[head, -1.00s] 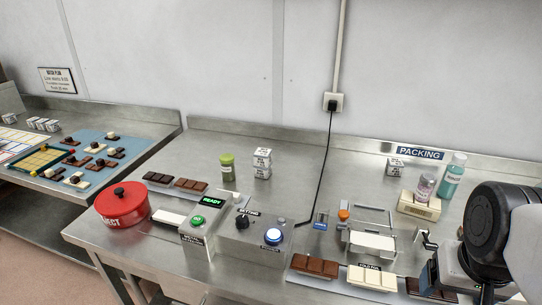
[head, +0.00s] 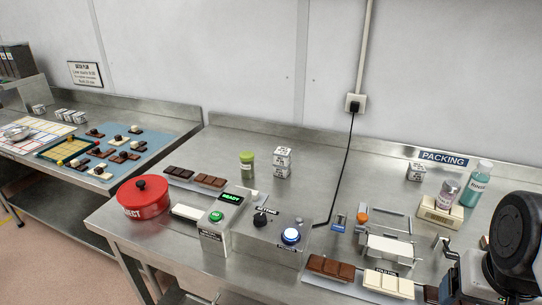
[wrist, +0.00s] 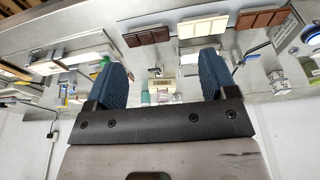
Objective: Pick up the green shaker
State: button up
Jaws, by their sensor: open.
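The green shaker (head: 246,164) stands upright on the steel bench in the head view, near the back, just left of a stack of white lettered cubes (head: 282,163). It has a green cap and a greenish body with a pale label. My gripper (wrist: 163,76) shows in the wrist view with its two blue pads wide apart and nothing between them. In the head view only my dark arm links show at the right edge, far from the shaker; the fingertips are not seen.
Chocolate bars (head: 210,181) lie just in front of the shaker. A red pot (head: 143,198) and a control box with a lit green display (head: 232,198) stand nearer. A black cable (head: 347,170) hangs right of the cubes. Bottles and a hand-cranked device (head: 386,245) are at the right.

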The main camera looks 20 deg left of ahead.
jog(key=shift+o, duration=0.9)
jog(key=w+a+r+m+g+y, duration=0.2)
jog(key=w+a+m+y, duration=0.55)
jog(key=w+a, duration=1.8)
jog(key=w+a+f+m+y, duration=0.1)
jog(key=w+a+f+m, duration=0.2)
jog(key=w+a, duration=0.4)
jog(key=w+a+f+m+y, duration=0.2)
jog(key=w+a+f+m, duration=0.2)
jog(key=w+a, duration=0.3)
jog(key=w+a+f+m+y, duration=0.2)
jog(key=w+a+f, duration=0.3)
jog(key=a, duration=0.9)
jog(key=shift+w+f+m+g, duration=0.35)
jog(key=shift+w+m, duration=0.3)
jog(key=shift+w, duration=0.25)
